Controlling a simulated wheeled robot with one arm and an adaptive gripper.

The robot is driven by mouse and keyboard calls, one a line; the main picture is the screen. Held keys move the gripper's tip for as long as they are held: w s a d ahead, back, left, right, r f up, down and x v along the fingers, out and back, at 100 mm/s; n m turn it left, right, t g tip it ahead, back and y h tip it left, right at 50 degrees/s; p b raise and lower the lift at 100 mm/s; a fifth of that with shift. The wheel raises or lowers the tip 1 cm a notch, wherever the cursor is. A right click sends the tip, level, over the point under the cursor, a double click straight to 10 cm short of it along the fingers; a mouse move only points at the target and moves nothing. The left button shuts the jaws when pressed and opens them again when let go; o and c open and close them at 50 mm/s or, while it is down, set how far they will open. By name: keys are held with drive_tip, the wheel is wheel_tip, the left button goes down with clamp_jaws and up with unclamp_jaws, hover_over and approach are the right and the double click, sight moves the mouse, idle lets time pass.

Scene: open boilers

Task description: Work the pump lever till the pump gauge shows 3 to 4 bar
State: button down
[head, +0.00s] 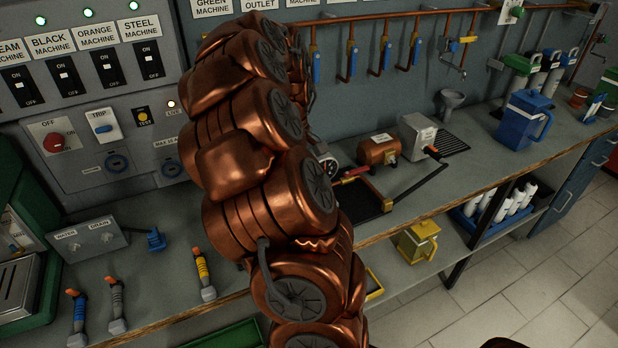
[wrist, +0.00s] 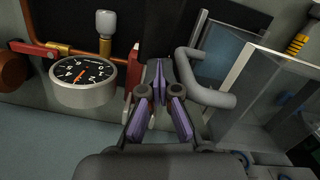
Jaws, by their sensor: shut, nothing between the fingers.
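The round gauge (wrist: 84,82) has a black face, white marks and a thin orange needle; its figures are too small to read surely. In the head view a gauge (head: 329,165) shows partly behind my arm. A long dark bar (head: 422,181), which looks like the pump lever, slants beside the black plate (head: 361,202) on the bench. My gripper (wrist: 159,72) is shut and empty, right of the gauge; a red upright part (wrist: 132,84) stands just left of its fingers. I cannot tell whether they touch. My arm hides the gripper in the head view.
A small copper tank (head: 379,149) and a grey box (head: 417,137) stand on the bench. A grey curved handle (wrist: 207,83) and a clear-walled container (wrist: 265,90) are close right of my gripper. A blue jug (head: 524,118) stands farther right.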

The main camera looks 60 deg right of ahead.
wheel_tip(320, 180, up, 12)
drive_tip(key=w, duration=0.1)
drive_tip(key=shift+d, duration=0.15)
idle(0.6)
drive_tip(key=shift+w, duration=0.1)
idle(0.4)
